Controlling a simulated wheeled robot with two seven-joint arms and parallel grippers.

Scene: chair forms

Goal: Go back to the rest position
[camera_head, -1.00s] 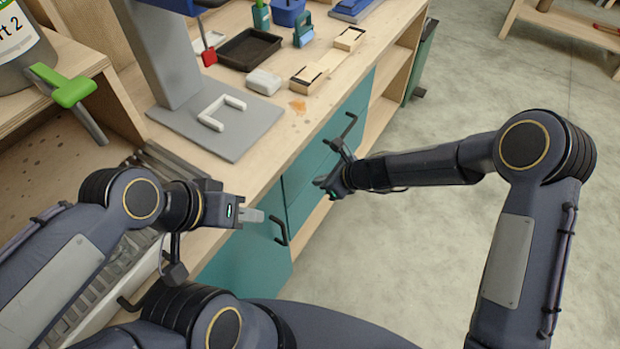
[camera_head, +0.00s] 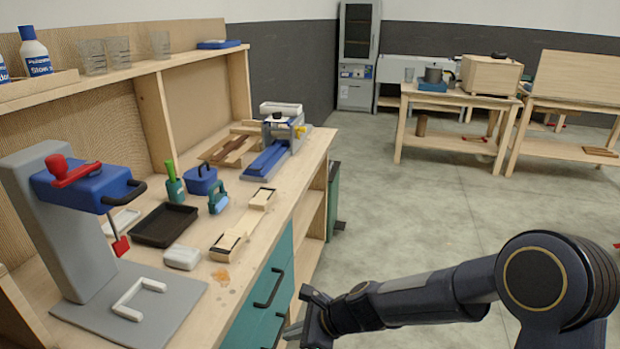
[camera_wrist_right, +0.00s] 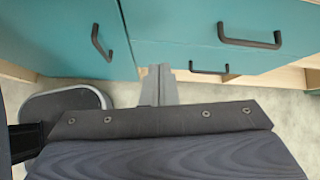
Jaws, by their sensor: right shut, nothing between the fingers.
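My right gripper (camera_head: 296,332) shows at the bottom middle of the head view, in front of the teal drawers (camera_head: 268,290). In the right wrist view its grey fingers (camera_wrist_right: 160,85) are together with nothing between them. They point toward the teal cabinet front (camera_wrist_right: 180,30) and its dark handles (camera_wrist_right: 250,43). I cannot tell from the picture whether the fingers touch the front. My left gripper is not in either current view.
The wooden workbench (camera_head: 235,282) on the left holds a grey-and-blue press (camera_head: 85,185), a black tray (camera_head: 165,225), a white block (camera_head: 182,257) and a blue-grey device (camera_head: 268,160). Open concrete floor (camera_head: 430,220) lies to the right. More wooden tables (camera_head: 455,100) stand at the back.

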